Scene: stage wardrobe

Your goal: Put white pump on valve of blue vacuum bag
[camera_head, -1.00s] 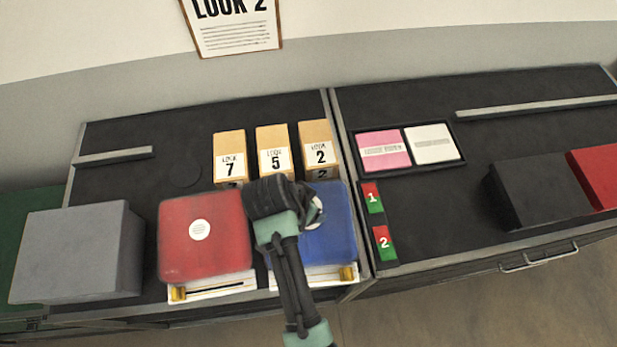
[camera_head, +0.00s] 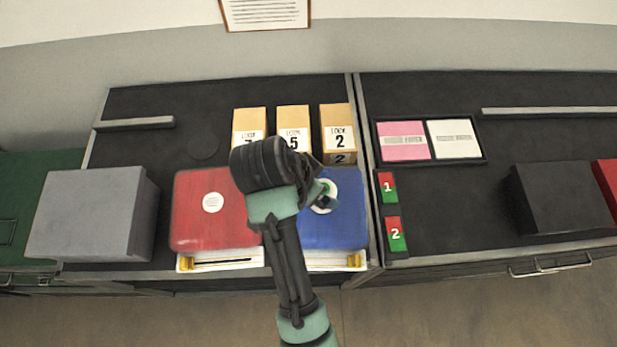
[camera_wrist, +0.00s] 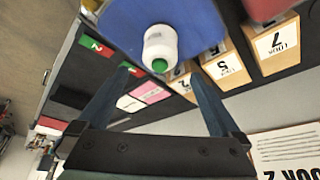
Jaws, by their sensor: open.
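The blue vacuum bag (camera_head: 340,228) lies at the front of the left counter, partly behind my arm. It also shows in the wrist view (camera_wrist: 195,22). The white pump (camera_wrist: 160,42), with a green end towards the camera, stands against the blue bag's top in the wrist view. Its valve is not visible under the pump, so I cannot tell how they are seated. In the head view, a white round shape with green shows there too. My gripper (camera_wrist: 161,74) is open, its fingers apart, with the pump just beyond the fingertips and nothing held.
A red bag (camera_head: 205,228) with a white disc lies left of the blue one. A grey box (camera_head: 90,215) stands further left. LOOK boxes (camera_head: 338,128) stand behind. Right are red-green tags (camera_head: 388,187), a tray with pink and white packs (camera_head: 403,140), and a black box (camera_head: 563,198).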

